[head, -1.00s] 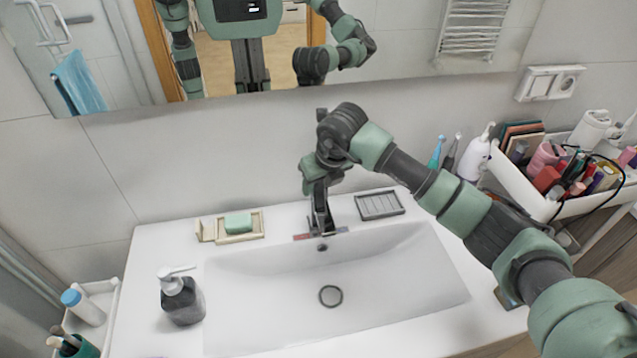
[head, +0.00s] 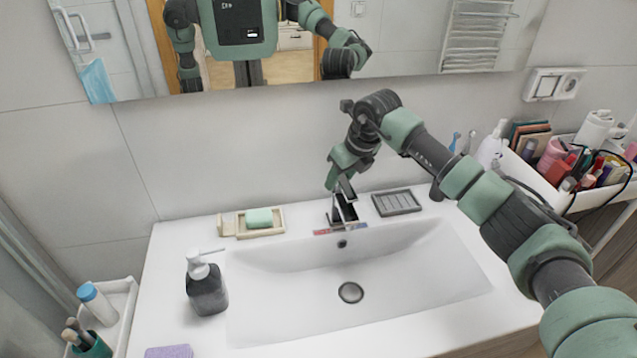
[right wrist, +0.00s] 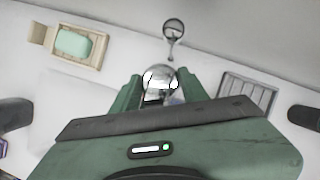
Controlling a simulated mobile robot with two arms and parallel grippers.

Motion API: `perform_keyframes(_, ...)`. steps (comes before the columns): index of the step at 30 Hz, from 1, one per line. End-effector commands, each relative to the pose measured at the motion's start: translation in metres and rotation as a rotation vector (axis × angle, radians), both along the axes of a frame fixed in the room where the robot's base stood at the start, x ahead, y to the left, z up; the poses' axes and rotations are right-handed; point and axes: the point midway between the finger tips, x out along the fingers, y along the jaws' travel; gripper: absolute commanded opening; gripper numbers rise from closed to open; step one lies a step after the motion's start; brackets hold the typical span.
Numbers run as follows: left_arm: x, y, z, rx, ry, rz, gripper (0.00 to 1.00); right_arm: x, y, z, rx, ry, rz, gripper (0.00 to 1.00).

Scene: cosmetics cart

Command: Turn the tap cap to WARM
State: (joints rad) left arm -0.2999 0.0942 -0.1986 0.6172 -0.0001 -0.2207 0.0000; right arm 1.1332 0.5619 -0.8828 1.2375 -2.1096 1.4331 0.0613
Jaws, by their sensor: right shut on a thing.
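The dark metal tap (head: 345,216) stands at the back rim of the white sink. A thin coloured strip (head: 324,232), reddish at its left end, lies at its base. My right gripper (head: 344,186) comes down on the tap's top at a slant from the upper right. In the right wrist view the shiny tap cap (right wrist: 160,84) sits between the green fingers of my right gripper, which is shut on it. The fingers hide part of the cap, and I cannot read any WARM mark. My left gripper is not in view; only mirror reflections of my body show.
A soap dish with green soap (head: 259,217) lies left of the tap, and a grey slatted dish (head: 396,203) close on its right. A soap dispenser (head: 205,287) stands at the front left. A full white caddy (head: 536,178) is at the right. The basin (head: 410,270) is empty.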

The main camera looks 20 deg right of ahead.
Motion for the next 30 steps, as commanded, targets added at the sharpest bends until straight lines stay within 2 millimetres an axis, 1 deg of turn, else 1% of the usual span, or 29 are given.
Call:
perform_keyframes(1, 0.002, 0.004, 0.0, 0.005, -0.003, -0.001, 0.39, -0.005, -0.003, -0.004, -0.004, 0.018, 0.005, 0.0)
perform_keyframes(4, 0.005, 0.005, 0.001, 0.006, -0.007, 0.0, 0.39, -0.006, -0.002, -0.004, -0.003, 0.018, 0.007, 0.0)
perform_keyframes(7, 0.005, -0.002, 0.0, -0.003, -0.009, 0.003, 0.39, -0.006, -0.001, -0.004, -0.002, 0.019, 0.008, 0.0)
perform_keyframes(9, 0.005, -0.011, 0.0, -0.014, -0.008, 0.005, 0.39, -0.006, -0.001, -0.004, -0.002, 0.019, 0.007, 0.0)
perform_keyframes(10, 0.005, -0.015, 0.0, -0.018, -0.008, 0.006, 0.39, -0.005, -0.001, -0.004, -0.002, 0.019, 0.006, 0.52)
perform_keyframes(11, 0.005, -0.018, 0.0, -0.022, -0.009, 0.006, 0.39, -0.005, -0.001, -0.004, -0.002, 0.019, 0.006, 0.61)
perform_keyframes(12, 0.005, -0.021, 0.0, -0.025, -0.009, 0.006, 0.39, -0.005, -0.001, -0.004, -0.001, 0.018, 0.006, 0.66)
perform_keyframes(17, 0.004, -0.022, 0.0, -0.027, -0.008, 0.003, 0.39, -0.003, -0.001, -0.003, -0.002, 0.014, 0.006, 0.66)
perform_keyframes(23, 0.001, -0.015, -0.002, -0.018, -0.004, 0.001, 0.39, -0.003, 0.0, 0.0, -0.001, 0.01, 0.006, 0.66)
perform_keyframes(26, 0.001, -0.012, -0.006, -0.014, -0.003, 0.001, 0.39, -0.007, -0.004, 0.009, 0.0, 0.009, 0.005, 0.66)
perform_keyframes(30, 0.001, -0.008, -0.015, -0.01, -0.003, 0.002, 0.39, -0.017, -0.01, 0.031, 0.0, 0.008, 0.002, 0.66)
